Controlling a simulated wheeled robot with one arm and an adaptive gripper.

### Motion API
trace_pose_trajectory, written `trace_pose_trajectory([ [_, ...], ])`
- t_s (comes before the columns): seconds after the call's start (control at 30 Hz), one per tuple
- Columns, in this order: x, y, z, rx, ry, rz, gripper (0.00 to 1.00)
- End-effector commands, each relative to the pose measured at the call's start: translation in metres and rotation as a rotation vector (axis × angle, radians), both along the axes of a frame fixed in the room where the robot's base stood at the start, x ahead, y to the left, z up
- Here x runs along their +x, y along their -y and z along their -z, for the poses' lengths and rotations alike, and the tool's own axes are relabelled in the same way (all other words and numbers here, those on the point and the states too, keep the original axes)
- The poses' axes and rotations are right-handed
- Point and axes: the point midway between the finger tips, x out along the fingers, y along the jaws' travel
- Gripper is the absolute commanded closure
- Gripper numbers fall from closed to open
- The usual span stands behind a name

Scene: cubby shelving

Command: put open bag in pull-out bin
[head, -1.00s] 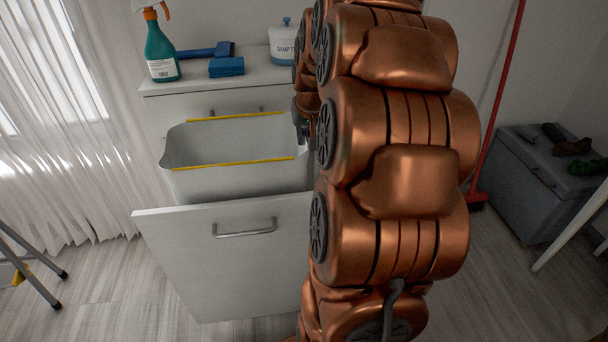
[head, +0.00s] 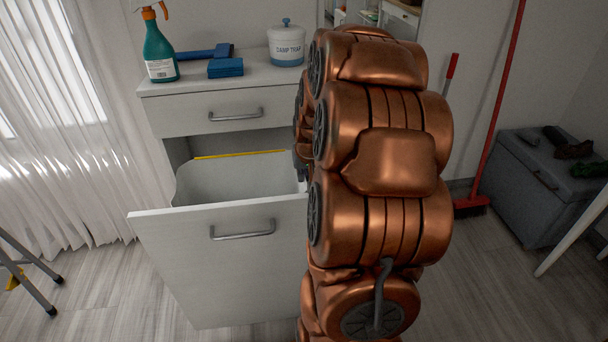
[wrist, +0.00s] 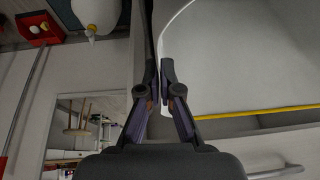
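The open bag (head: 232,180) is a pale, wide-mouthed bag with yellow strips on its rim. In the head view it sits down inside the pull-out bin (head: 215,265), behind the bin's white front; only its far yellow strip shows. The bag fills the right of the wrist view (wrist: 245,60), with a yellow strip along its lower edge. My gripper (wrist: 160,72) is shut on the bag's side rim. In the head view, my arm mostly hides the gripper at the bag's right side. The bag's base is hidden.
The cabinet top (head: 190,92) holds a green spray bottle (head: 160,52), blue cloths (head: 225,67), a blue-handled brush (head: 205,52) and a white pot (head: 286,46). A closed drawer (head: 205,122) is above the bin. A red broom (head: 495,110) and grey chest (head: 530,185) stand right.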

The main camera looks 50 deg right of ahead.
Motion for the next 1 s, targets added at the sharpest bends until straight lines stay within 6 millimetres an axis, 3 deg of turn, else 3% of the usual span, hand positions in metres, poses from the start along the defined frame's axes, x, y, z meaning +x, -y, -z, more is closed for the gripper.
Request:
trace_pose_trajectory([
  [0.77, 0.000, 0.000, 0.012, -0.001, 0.001, 0.000, 1.00],
  [1.0, -0.001, -0.001, 0.014, 0.002, -0.002, 0.000, 0.73],
])
